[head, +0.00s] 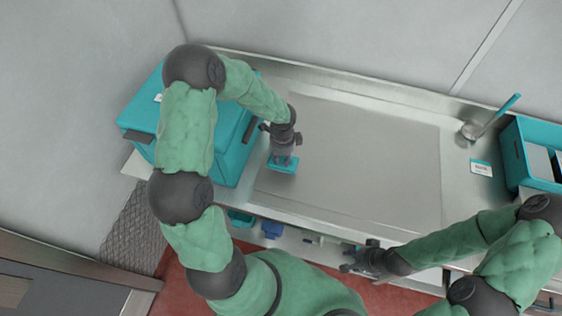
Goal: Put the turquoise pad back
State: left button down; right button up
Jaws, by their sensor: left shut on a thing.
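The turquoise pad (290,168) is at the left part of the grey work surface. My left gripper (282,158) points down and is shut on the pad from above. I cannot tell whether the pad touches the surface or is slightly above it. My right gripper (352,260) is at the front edge of the counter, low in the picture, away from the pad. Its fingers are small and dark, and I cannot tell whether they are open or shut.
A large turquoise box (230,150) stands left of the pad, partly behind my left arm. A ladle with a turquoise handle (500,112) and a turquoise bin (513,160) are at right. Turquoise and blue items (271,229) sit along the front. The middle of the grey mat (370,150) is clear.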

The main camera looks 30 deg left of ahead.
aim_at(281, 162)
pick_arm(q)
jog(key=shift+w+a+f, duration=0.15)
jog(key=shift+a+f, duration=0.2)
jog(key=shift+f, duration=0.05)
notch_tip(281, 162, down, 3)
jog(key=shift+w+f, duration=0.1)
jog(key=shift+f, duration=0.05)
jog(key=c, duration=1)
grip_release()
jog(key=shift+f, duration=0.1)
